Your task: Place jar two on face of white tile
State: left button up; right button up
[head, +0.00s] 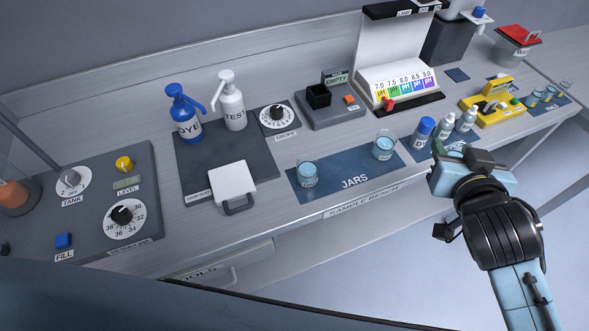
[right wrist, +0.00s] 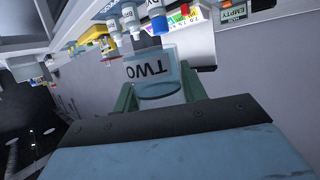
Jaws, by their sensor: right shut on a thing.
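My right gripper (head: 450,152) is shut on jar two (right wrist: 152,72), whose label "TWO" shows upside down between the green fingers in the right wrist view. It holds the jar at the right, by the bench's front edge; the jar is mostly hidden in the head view. The white tile (head: 232,182), a flat square with a grey handle at its front, lies bare on the dark pad (head: 190,160), well left of the gripper. My left gripper is not in view.
Two other jars of bluish liquid, one (head: 307,172) left and one (head: 383,146) right, stand on the blue JARS mat (head: 335,192), between tile and gripper. The DYE bottle (head: 185,115) and TEST bottle (head: 232,108) stand behind the tile. Small bottles (head: 445,124) stand near the gripper.

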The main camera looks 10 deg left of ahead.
aim_at(231, 179)
jog(key=z, duration=0.65)
jog(key=k, duration=1.7)
jog(key=u, duration=1.05)
jog(key=i, duration=1)
